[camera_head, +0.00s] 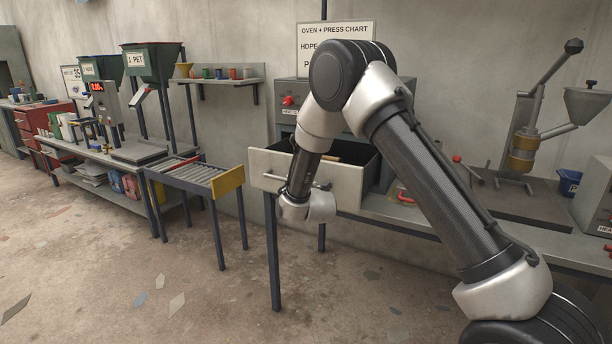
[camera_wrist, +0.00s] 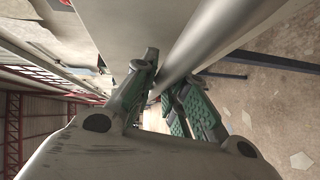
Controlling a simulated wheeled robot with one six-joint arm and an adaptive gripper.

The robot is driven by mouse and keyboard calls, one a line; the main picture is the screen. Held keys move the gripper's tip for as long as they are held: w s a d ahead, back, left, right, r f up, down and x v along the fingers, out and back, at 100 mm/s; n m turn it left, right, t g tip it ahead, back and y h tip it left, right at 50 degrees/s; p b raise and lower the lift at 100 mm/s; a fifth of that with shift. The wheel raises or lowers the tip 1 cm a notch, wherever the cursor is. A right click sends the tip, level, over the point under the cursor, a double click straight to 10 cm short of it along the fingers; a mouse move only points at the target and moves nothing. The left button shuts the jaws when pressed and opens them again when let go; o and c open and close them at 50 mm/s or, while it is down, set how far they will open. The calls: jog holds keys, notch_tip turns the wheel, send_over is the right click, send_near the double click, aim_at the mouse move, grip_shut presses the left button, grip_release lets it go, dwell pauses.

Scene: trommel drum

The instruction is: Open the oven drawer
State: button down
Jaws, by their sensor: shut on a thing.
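The oven drawer (camera_head: 346,186) has a pale front panel and stands pulled out from the grey oven (camera_head: 290,88), with its dark inside showing behind the panel. A metal bar handle (camera_head: 268,175) runs across the front; my wrist hides its middle. In the wrist view the handle (camera_wrist: 208,40) runs as a thick grey bar beside the pale panel. My gripper (camera_wrist: 168,92), with green-padded fingers, is shut on the handle. In the head view my arm hides the fingers and part of the oven.
A roller table (camera_head: 195,175) with a yellow end plate (camera_head: 228,182) stands just left of the drawer. A workbench (camera_head: 385,208) with a red-handled item lies to the right, under my arm. The floor in front is open, with scattered flat scraps.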

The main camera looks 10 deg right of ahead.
jog(key=s+a, duration=0.7)
jog(key=s, duration=0.3)
jog(key=shift+s+a, duration=0.15)
jog(key=shift+a, duration=0.05)
jog(key=c, duration=1.5)
grip_release()
jog(key=shift+o, duration=0.2)
jog(key=v, duration=1.2)
